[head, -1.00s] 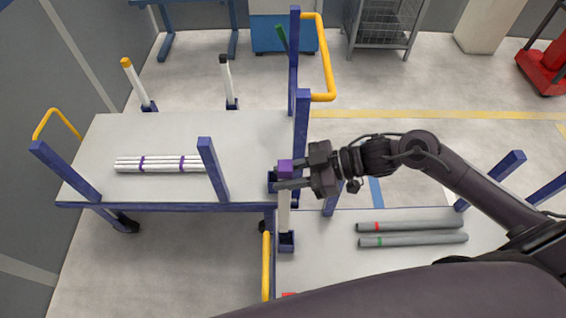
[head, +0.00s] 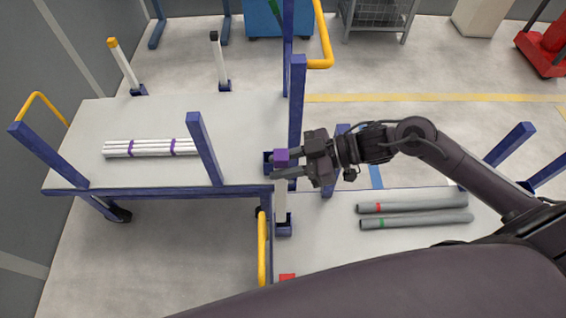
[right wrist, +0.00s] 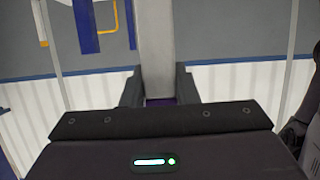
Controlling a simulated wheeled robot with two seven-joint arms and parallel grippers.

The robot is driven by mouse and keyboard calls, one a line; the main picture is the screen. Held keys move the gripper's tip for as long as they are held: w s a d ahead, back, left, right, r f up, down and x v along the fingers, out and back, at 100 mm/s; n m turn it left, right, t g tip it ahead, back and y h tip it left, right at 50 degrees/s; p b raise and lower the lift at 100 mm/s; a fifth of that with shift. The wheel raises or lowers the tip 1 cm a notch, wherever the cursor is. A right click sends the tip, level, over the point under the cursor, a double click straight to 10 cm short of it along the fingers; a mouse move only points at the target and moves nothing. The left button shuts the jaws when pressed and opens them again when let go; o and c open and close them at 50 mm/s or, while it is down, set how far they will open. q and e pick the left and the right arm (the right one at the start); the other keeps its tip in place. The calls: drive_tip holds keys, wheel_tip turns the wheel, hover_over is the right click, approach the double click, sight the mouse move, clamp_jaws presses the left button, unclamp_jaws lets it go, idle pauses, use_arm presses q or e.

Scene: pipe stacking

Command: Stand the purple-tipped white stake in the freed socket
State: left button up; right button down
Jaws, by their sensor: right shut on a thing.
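The white stake (head: 280,200) with the purple tip (head: 281,155) is upright in the head view, between the two carts. My right gripper (head: 285,165) is shut on it just below the tip, coming from the right. Its lower end meets a small blue socket (head: 283,230) in the picture; I cannot tell whether it is seated or just above it. Another blue socket (head: 268,168) shows partly behind the purple tip. In the right wrist view the pale stake (right wrist: 156,45) runs between the fingers, with a purple band (right wrist: 160,101) low between them. My left gripper is out of view.
White pipes with purple bands (head: 150,148) lie on the left cart (head: 240,125). Orange-tipped (head: 125,65) and black-tipped (head: 218,60) stakes stand behind it. Grey pipes (head: 412,207) lie on the near right cart. Blue posts (head: 297,110) and a yellow handle (head: 264,250) rise close to the held stake.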

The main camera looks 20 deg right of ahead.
sight(283, 185)
drive_tip(key=shift+f+b, duration=2)
drive_tip(key=shift+f, duration=1.55)
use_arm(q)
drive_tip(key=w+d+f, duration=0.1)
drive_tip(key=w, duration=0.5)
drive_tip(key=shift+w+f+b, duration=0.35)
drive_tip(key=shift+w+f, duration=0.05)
use_arm(e)
drive_tip(key=shift+f, duration=0.65)
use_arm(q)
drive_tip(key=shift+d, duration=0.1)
use_arm(e)
drive_tip(key=c, duration=1.1)
unclamp_jaws()
drive_tip(key=shift+c, duration=0.2)
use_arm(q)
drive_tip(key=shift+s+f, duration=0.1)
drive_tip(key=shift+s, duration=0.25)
use_arm(e)
drive_tip(key=shift+o, duration=0.5)
drive_tip(key=shift+d, duration=0.1)
